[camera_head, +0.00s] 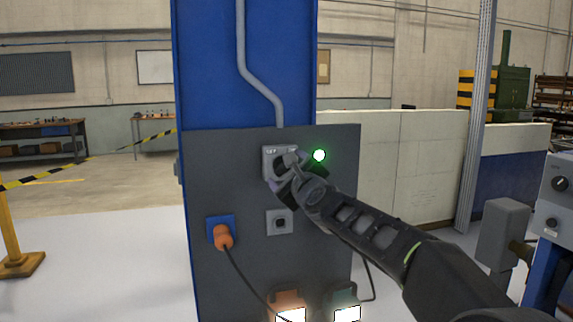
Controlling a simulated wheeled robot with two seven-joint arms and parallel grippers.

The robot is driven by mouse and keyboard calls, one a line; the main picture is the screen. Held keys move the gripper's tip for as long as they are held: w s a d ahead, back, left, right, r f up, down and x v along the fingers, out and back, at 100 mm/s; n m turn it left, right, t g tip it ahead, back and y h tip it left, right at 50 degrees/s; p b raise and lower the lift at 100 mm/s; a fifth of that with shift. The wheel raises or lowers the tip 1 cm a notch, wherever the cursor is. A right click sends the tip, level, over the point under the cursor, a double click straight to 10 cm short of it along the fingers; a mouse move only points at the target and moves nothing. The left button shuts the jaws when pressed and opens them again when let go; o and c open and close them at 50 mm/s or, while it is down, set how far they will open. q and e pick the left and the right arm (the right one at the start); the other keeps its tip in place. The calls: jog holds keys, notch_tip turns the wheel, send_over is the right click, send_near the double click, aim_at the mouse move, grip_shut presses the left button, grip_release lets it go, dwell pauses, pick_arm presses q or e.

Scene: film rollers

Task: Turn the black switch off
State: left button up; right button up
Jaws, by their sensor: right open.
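The black switch sits on a grey switch plate (268,163) near the top of a dark grey panel (215,188). My right gripper (283,168) is at the plate, in front of the switch, and hides most of it. The jaws are open around or just in front of the knob; I cannot tell whether they touch it. The knob's angle is hidden. A green lamp (319,155) glows just right of the plate. My left gripper is not in view.
Below the switch are a small grey socket plate (279,222) and an orange plug (223,236) in a blue socket, with a hanging cable. Lit boxes (290,305) stand at the panel's bottom. A blue column (207,65) rises behind the panel. A grey machine (556,190) stands at the right.

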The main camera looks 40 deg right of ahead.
jog(key=shift+w+d, duration=0.2)
jog(key=shift+w, duration=0.3)
jog(key=shift+c, duration=0.2)
jog(key=c, duration=1.3)
